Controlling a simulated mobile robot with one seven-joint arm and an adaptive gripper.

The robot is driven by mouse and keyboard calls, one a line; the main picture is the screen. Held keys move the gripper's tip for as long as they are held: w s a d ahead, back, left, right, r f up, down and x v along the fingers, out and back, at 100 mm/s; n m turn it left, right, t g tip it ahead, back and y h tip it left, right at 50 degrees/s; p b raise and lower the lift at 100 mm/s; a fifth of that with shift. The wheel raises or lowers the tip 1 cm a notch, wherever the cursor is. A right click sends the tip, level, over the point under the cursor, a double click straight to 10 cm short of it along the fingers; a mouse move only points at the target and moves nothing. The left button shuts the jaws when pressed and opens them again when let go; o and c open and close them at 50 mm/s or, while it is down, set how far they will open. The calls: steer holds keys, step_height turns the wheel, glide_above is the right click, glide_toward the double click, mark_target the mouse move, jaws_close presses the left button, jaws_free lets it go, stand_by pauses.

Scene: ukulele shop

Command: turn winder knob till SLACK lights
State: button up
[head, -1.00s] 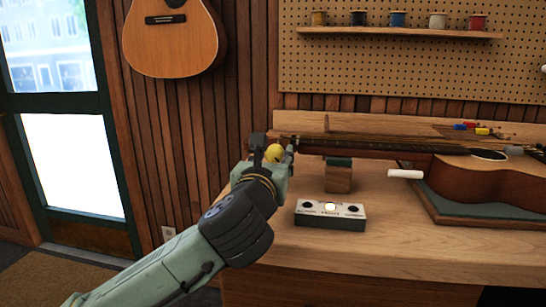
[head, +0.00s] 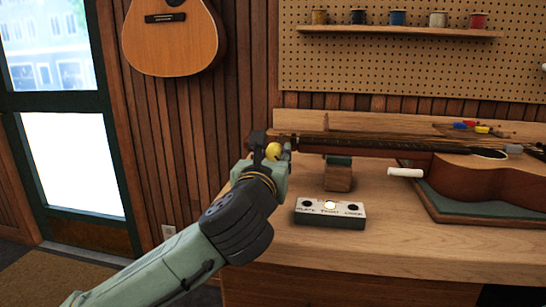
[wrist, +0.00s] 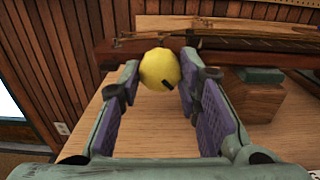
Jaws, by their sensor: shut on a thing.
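The yellow winder knob (head: 273,151) is at the headstock end of the ukulele (head: 455,168), which lies on its back on the bench. In the wrist view the round knob (wrist: 160,69) has a small dark mark at its lower right and sits between my fingertips. My gripper (head: 271,154) is shut on it; the purple finger pads (wrist: 158,74) reach up on both sides. A white-topped indicator box (head: 330,213) has three lamps in a row. The middle lamp (head: 330,204) glows; the two outer ones are dark. The labels are too small to read surely.
A wooden block with a green pad (head: 338,175) supports the neck. A white cylindrical piece (head: 405,172) shows in front of the body. The bench top (head: 385,240) is clear in front. A pegboard with spools (head: 397,18) is behind.

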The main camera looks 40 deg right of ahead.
steer(key=shift+n, duration=0.3)
steer(key=n, duration=0.5)
steer(key=shift+n, duration=0.3)
steer(key=n, duration=0.5)
steer(key=shift+n, duration=0.3)
steer(key=n+p, duration=0.1)
steer(key=n, duration=0.5)
steer(key=shift+r, duration=0.15)
steer(key=n+p, duration=0.1)
steer(key=n, duration=0.4)
steer(key=shift+n, duration=0.4)
steer(key=o, duration=0.9)
steer(key=shift+c, duration=0.2)
